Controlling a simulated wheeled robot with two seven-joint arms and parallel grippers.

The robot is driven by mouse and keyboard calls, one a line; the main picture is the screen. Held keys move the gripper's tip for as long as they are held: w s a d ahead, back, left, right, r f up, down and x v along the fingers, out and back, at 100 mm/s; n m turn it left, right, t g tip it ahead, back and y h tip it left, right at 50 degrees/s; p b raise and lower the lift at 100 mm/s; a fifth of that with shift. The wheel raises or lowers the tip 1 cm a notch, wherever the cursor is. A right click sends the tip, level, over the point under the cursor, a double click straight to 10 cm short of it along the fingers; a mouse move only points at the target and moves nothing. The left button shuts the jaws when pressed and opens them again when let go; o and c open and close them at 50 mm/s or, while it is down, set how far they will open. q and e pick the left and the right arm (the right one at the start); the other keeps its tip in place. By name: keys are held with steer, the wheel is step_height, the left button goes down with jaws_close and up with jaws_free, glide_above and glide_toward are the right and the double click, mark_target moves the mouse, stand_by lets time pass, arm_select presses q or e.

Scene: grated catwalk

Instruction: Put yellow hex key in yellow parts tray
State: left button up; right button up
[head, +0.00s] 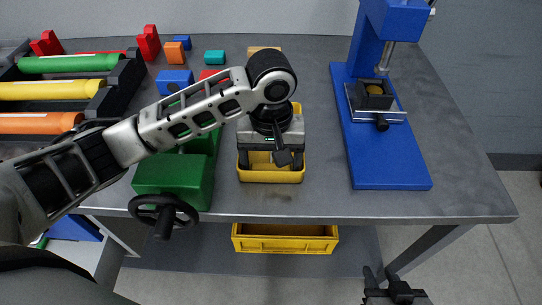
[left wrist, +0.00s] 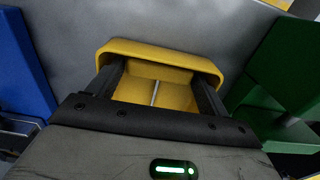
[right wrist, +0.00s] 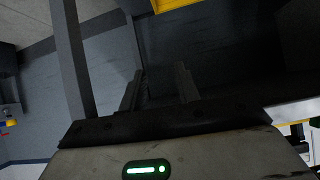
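A yellow tray (head: 271,177) stands near the table's front edge; it also shows in the left wrist view (left wrist: 160,52). My left gripper (head: 270,165) points down over the tray, its fingers wide apart with nothing between them that I can see. In the left wrist view a thin pale rod (left wrist: 155,92) shows against the yellow inside of the tray; I cannot tell whether it is the hex key. No clearly yellow hex key shows. My right gripper (head: 380,278) is open and empty, low beyond the table's front edge.
A green vise (head: 173,178) stands close left of the tray, a blue press (head: 390,160) to the right. Coloured blocks (head: 174,80) lie behind, and a rack with coloured tubes (head: 50,90) is at left. A yellow bin (head: 285,244) sits below the table. Tabletop between tray and press is clear.

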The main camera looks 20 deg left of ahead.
steer(key=shift+f, duration=0.15)
arm_select(q)
steer(key=shift+r, duration=0.15)
step_height(320, 180, up, 12)
steer(key=p, duration=0.3)
arm_select(e)
steer(key=shift+d+r, duration=0.3)
steer(key=shift+r, duration=0.45)
